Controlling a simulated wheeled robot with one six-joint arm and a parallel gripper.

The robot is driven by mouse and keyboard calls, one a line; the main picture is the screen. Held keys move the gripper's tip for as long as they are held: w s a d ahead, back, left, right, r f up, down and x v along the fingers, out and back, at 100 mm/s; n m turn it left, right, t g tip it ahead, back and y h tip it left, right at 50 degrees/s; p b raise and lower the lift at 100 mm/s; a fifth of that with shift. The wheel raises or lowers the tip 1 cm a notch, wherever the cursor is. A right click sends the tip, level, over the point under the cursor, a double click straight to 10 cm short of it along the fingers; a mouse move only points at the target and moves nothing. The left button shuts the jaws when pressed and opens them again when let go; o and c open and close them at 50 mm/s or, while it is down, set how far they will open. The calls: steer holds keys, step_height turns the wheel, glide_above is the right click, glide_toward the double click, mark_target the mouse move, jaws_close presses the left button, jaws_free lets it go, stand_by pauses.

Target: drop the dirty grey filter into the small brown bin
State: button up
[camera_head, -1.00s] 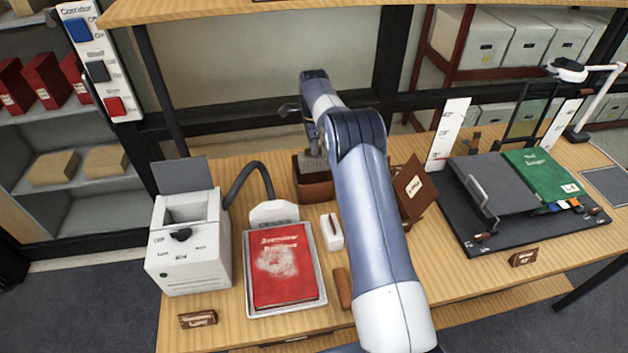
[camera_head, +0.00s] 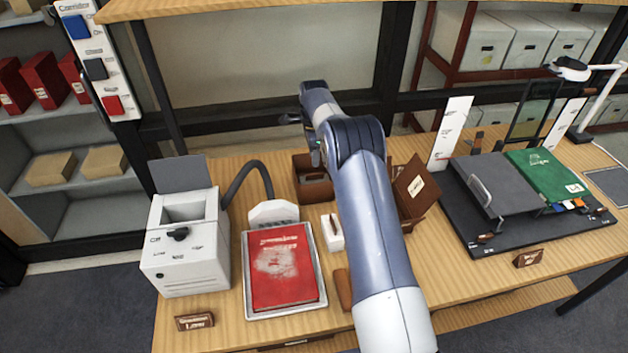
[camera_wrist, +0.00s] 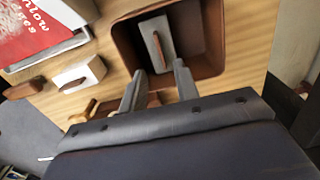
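The small brown bin (camera_head: 316,192) stands at the back of the wooden table, left of my arm; in the wrist view the bin (camera_wrist: 126,46) is open-topped with a dark inside. The grey filter (camera_wrist: 150,32), a flat block with a brown grip strip, shows within the bin's rim in the wrist view. Whether it rests on the bin's floor is hard to tell. My gripper (camera_wrist: 158,84) is open, its two fingers apart and empty, over the near edge of the bin. In the head view the filter is not visible and the fingertips are largely hidden.
A white block with a brown grip (camera_head: 333,232) stands in front of the bin. A red book (camera_head: 284,268) lies on a tray, and a white machine with a hose (camera_head: 185,248) is at left. An open brown box (camera_head: 412,193) stands right of my arm.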

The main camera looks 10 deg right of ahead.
step_height(320, 180, up, 11)
steer(key=b, duration=0.1)
stand_by(0.5)
steer(key=shift+f, duration=0.1)
step_height(320, 180, down, 10)
steer(key=shift+r+p, duration=0.1)
steer(key=shift+p, duration=0.8)
step_height(320, 180, up, 4)
steer(key=shift+f+p, duration=0.1)
steer(key=shift+p, duration=0.9)
steer(key=shift+f, duration=0.1)
